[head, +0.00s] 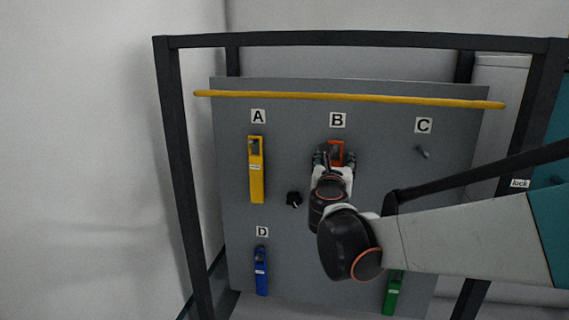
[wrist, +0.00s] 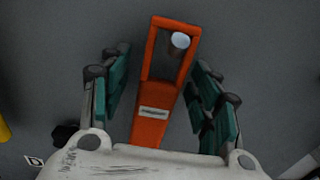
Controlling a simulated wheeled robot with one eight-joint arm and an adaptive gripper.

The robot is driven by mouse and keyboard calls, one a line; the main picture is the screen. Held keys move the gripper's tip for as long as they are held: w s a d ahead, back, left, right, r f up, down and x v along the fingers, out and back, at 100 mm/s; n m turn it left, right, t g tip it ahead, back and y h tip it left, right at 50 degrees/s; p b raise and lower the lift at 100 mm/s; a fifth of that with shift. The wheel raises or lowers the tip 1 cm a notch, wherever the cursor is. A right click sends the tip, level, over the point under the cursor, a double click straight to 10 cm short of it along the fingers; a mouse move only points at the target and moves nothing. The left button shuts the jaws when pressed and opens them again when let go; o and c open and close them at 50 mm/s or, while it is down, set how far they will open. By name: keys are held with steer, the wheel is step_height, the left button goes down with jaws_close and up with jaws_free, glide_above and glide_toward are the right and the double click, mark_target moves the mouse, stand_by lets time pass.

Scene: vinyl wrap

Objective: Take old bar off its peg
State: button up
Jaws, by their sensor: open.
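An orange bar (head: 336,151) hangs at label B (head: 337,120) on the grey panel; its lower part is hidden by my gripper in the head view. In the wrist view the orange bar (wrist: 152,115) shows an open frame at its top, with a pale round peg end (wrist: 181,41) inside it. A small label on its body is too small to read. My gripper (head: 334,158) is open in front of the bar. In the wrist view its teal finger pads (wrist: 163,85) stand on both sides of the bar, with gaps.
A yellow bar (head: 256,170) hangs at A, a blue bar (head: 261,271) at D, and a green bar (head: 393,293) at lower right. The peg at C (head: 422,152) is bare. A yellow rail (head: 350,98) crosses the panel's top. A black knob (head: 294,199) sits left of my gripper.

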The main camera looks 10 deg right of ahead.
steer(key=c, duration=1.3)
steer(key=shift+o, duration=0.2)
steer(key=shift+r, duration=0.1)
steer(key=shift+r+p, duration=0.45)
steer(key=shift+r, duration=0.3)
steer(key=shift+s, duration=0.1)
steer(key=shift+s+a, duration=0.15)
